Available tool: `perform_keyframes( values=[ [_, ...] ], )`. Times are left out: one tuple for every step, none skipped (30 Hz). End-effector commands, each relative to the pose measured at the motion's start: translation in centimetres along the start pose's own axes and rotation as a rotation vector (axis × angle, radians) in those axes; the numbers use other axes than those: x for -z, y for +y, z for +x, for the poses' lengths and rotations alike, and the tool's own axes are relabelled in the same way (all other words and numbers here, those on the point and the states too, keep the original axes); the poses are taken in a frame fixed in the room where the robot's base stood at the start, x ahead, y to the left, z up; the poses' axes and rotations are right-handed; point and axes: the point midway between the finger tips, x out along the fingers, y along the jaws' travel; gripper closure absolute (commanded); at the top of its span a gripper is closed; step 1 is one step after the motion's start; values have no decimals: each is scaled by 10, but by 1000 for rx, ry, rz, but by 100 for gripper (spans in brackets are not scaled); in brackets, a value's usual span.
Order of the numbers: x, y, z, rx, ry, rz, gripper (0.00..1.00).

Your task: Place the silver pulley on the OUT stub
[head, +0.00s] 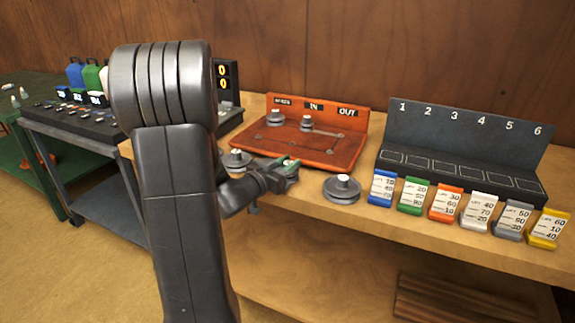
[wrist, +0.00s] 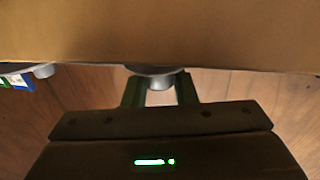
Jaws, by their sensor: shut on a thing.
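My gripper (head: 287,165) is over the front part of the bench, with its jaws shut on a silver pulley (head: 291,175). In the wrist view that pulley (wrist: 156,76) shows between the two fingers, its hub toward me and its wide disc beyond. Whether it touches the bench is hard to tell. The orange board (head: 325,150) stands behind my gripper, with labels IN and OUT (head: 347,112) on its back panel. The OUT stub itself is too small to make out clearly. Two pulleys sit on the board, one (head: 306,123) below IN and one (head: 275,118) further left.
Two other grey pulleys rest on the bench, one (head: 237,159) left of my gripper and one (head: 342,189) right of it. A dark numbered rack (head: 460,140) with several coloured cards along its front stands at the right. My arm hides part of the left side.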

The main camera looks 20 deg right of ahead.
Motion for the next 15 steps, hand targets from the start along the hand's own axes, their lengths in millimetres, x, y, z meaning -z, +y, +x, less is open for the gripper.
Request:
perform_keyframes(
  values=[
    [0, 0, 0, 0, 0, 0, 100],
    [0, 0, 0, 0, 0, 0, 100],
    [0, 0, 0, 0, 0, 0, 100],
    [-1, 0, 0, 0, 0, 0, 100],
    [-2, 0, 0, 0, 0, 0, 100],
    [-4, 0, 0, 0, 0, 0, 100],
    [-4, 0, 0, 0, 0, 0, 100],
    [-5, 0, 0, 0, 0, 0, 100],
    [-4, 0, 0, 0, 0, 0, 69],
    [-4, 0, 0, 0, 0, 0, 63],
    [-4, 0, 0, 0, 0, 0, 57],
    [-4, 0, 0, 0, 0, 0, 53],
    [-4, 0, 0, 0, 0, 0, 53],
    [-4, 0, 0, 0, 0, 0, 53],
    [-4, 0, 0, 0, 0, 0, 53]
  ],
)
